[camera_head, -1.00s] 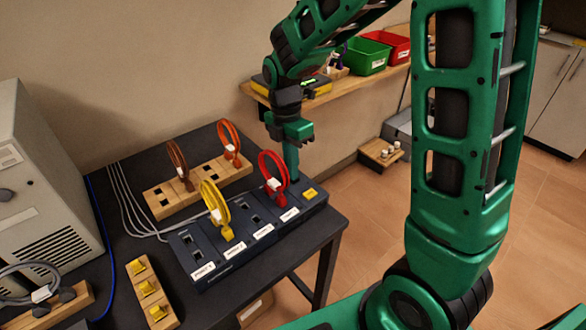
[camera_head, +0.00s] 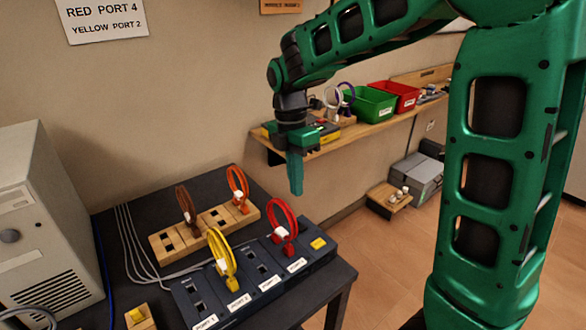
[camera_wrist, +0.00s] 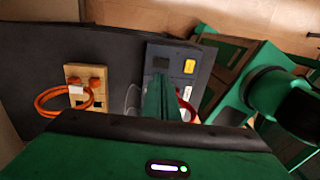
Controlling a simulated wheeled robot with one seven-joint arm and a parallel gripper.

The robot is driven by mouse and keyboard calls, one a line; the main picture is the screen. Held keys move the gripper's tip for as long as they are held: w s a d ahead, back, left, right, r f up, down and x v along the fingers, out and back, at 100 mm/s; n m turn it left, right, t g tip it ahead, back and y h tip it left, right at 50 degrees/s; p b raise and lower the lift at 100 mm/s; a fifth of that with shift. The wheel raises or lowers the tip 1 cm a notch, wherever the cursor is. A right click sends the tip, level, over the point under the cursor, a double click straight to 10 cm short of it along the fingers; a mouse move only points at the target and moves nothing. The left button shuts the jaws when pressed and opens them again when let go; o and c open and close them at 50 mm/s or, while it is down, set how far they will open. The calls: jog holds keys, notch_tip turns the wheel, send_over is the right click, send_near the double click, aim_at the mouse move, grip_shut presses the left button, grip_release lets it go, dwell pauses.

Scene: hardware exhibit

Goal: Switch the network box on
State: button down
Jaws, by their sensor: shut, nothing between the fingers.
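The network box (camera_head: 212,290) is a long dark blue unit on the black table, with labelled ports along its top. A yellow cable (camera_head: 221,256) stands at the Port 2 place and a red cable (camera_head: 283,222) at the Port 4 place. A yellow switch-like piece (camera_head: 318,243) is at the box's right end; it also shows in the wrist view (camera_wrist: 189,66). Its lettering and on/off state are unreadable. My gripper (camera_head: 296,191) is shut and empty, pointing down above the box's far right end. Its shut fingers (camera_wrist: 160,92) appear left of the yellow piece in the wrist view.
A wooden block (camera_head: 162,244) with brown and orange cables stands behind the box. A grey computer case (camera_head: 45,215) is at the left. A wall shelf (camera_head: 365,130) carries green and red bins. A wall sign (camera_head: 103,18) reads red port 4, yellow port 2.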

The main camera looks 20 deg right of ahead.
aim_at(303, 228)
jog(key=shift+w+a+r, duration=0.1)
jog(key=shift+w+r, duration=0.05)
jog(key=shift+r, duration=0.95)
jog(key=shift+w+r, duration=0.1)
jog(key=shift+r, duration=1)
jog(key=shift+s+d+r, duration=0.15)
jog(key=shift+s+d, duration=0.05)
jog(key=shift+s, duration=0.55)
jog(key=f, duration=0.4)
jog(key=s+f, duration=0.1)
jog(key=f, duration=0.9)
jog(key=shift+s+d, duration=0.3)
jog(key=shift+s, duration=0.05)
jog(key=shift+s+f, duration=0.1)
jog(key=shift+f, duration=0.05)
